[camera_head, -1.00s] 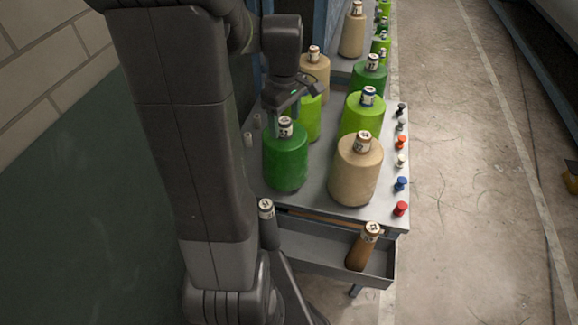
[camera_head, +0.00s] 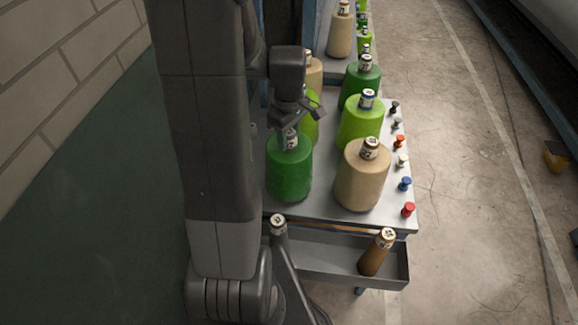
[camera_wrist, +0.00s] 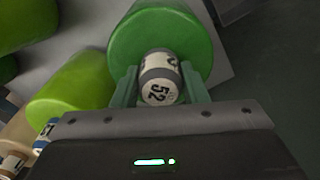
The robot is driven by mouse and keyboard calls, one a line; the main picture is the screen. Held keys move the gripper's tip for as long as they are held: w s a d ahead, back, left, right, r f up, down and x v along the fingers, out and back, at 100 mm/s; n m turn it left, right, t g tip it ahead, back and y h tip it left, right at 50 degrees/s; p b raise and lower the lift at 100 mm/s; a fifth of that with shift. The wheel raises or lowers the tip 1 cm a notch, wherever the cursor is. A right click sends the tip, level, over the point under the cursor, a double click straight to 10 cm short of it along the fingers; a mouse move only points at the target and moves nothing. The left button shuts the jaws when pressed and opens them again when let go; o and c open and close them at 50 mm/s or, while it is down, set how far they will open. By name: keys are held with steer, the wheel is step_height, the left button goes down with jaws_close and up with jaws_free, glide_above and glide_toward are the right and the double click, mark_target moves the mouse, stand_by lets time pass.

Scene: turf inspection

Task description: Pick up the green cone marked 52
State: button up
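The green cone marked 52 (camera_head: 289,170) stands on the grey table at its near left. In the wrist view, the cone (camera_wrist: 185,28) shows dark green with a pale, dark-banded tube top reading 52. My gripper (camera_head: 290,128) is directly over it in the head view. In the wrist view, the gripper's fingers (camera_wrist: 159,72) sit on both sides of the tube top, with narrow gaps, so it looks open around it. The fingertip contact is partly hidden.
A beige cone (camera_head: 362,182) stands close to the right, and a lime cone (camera_head: 361,122) behind it. Small coloured spools line the table's (camera_head: 340,217) right edge. A tray (camera_head: 330,268) in front holds a brown tube (camera_head: 376,254).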

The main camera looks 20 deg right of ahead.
jaws_close()
steer(key=shift+w+r, duration=0.1)
